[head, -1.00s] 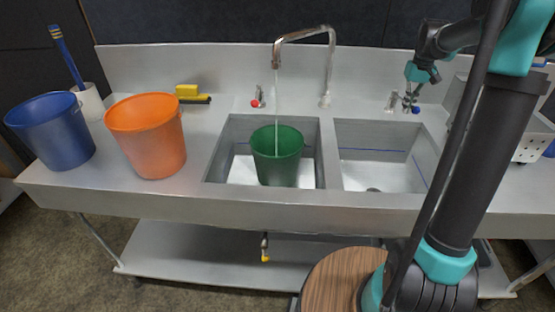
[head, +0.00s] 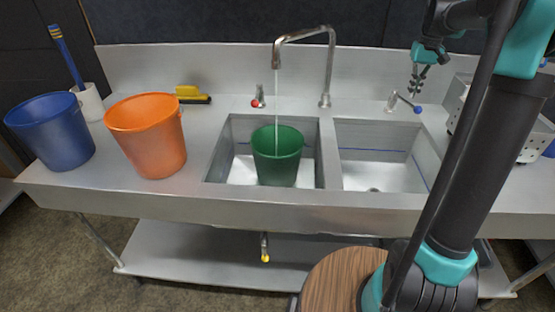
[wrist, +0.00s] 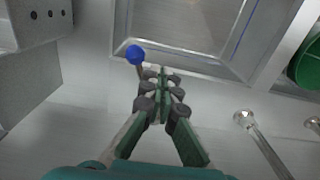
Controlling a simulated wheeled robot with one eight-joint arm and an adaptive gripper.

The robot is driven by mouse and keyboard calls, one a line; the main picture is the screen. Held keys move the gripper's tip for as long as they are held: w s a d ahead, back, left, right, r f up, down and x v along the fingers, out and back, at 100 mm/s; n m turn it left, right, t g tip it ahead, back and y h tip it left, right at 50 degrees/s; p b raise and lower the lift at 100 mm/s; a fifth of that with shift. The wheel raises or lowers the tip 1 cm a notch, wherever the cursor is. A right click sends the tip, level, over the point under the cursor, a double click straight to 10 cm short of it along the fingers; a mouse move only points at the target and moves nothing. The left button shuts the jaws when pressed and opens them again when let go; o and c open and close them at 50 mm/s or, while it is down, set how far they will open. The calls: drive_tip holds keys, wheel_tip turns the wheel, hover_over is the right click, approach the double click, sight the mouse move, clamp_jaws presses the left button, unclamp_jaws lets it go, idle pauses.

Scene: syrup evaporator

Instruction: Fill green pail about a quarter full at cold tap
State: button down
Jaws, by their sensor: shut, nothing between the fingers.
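The green pail (head: 278,166) stands upright in the left basin, under the tall spout (head: 331,66). A thin stream of water (head: 276,100) runs from the spout into the pail. The water level inside cannot be made out. The cold tap's blue knob (head: 418,109) is on a lever behind the right basin, pointing right and forward; the knob also shows in the wrist view (wrist: 135,54). My gripper (head: 417,88) is shut and empty, above the blue knob and apart from it. Its fingers (wrist: 162,75) show beside the knob in the wrist view.
The red-knobbed tap (head: 256,101) is behind the left basin. An orange pail (head: 150,140) and a blue pail (head: 50,132) stand on the left counter, with a yellow brush (head: 190,93) behind. The right basin (head: 375,170) is empty. A perforated metal box (wrist: 42,20) stands at right.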

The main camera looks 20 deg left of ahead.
drive_tip(key=w+d, duration=0.4)
drive_tip(key=d, duration=0.4)
wheel_tip(320, 180, down, 6)
drive_tip(key=shift+d+r, duration=0.1)
idle(0.5)
drive_tip(key=shift+s, duration=0.1)
idle(5.9)
drive_tip(key=shift+s+a, duration=0.8)
drive_tip(key=shift+s, duration=0.1)
